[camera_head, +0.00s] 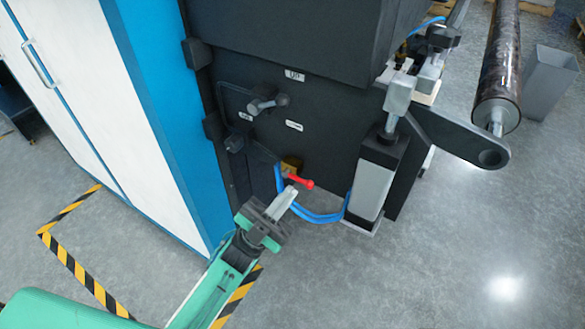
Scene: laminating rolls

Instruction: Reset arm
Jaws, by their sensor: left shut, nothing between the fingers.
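My left gripper (281,203) is at the end of the green arm that comes in from the lower left. Its fingers are shut with nothing between them, and they point up and right. The fingertips are close to a red valve handle (300,181) on the lower front of the dark machine (330,115); I cannot tell whether they touch it. My right gripper is not in view.
A lever (268,104) sticks out of the machine's front. Blue hoses (322,217) loop below the red handle to a grey cylinder (371,187). A white and blue cabinet (95,75) stands at left. A dark roll (499,75) and bin (550,83) are at right. Floor is clear at lower right.

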